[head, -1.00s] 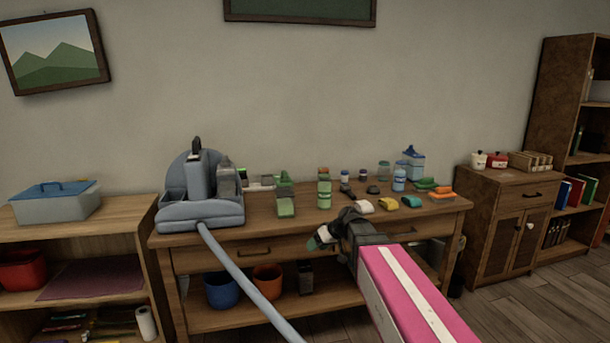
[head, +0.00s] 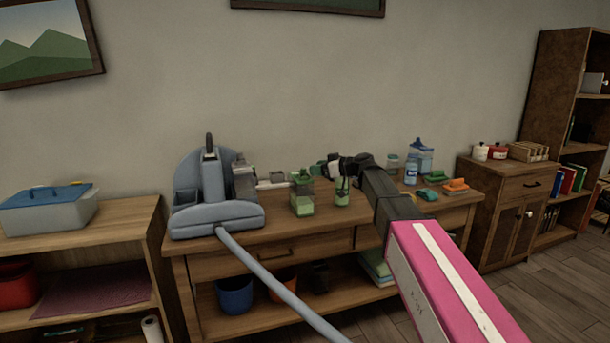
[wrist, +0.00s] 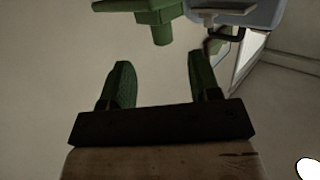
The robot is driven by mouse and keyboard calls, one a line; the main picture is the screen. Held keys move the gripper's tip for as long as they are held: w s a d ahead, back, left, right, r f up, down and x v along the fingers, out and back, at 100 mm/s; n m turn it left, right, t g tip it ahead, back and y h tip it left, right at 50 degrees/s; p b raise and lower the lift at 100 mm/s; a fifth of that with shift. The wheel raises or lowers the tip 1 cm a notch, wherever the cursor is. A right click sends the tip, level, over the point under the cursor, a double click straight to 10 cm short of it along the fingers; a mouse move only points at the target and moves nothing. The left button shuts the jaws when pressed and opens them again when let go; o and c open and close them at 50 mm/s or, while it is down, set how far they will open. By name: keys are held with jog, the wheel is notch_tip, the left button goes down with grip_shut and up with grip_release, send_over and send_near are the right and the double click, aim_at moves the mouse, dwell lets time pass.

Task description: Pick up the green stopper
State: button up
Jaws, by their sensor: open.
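A green stopper (head: 302,177) appears to top a clear jar with green contents (head: 303,204) on the wooden table (head: 283,233). In the wrist view a green piece with a short stem (wrist: 162,28) shows at the top edge, beyond the fingers; it looks like the stopper, but it is cut off. My gripper (head: 320,170) is over the table, just right of the jar in the head view, near a slimmer green bottle (head: 342,196) whose top it partly hides. In the wrist view my gripper (wrist: 160,78) has its green fingers apart with nothing between them.
A large blue-grey appliance (head: 215,215) with a hose stands at the table's left. Green and orange items (head: 455,186), a small blue bottle (head: 410,175) and a larger blue-topped container (head: 420,157) stand to the right. My arm hides part of the table.

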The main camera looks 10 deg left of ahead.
aim_at(303, 169)
jog(key=shift+x, duration=3.15)
jog(key=shift+s, duration=0.2)
jog(key=c, duration=1)
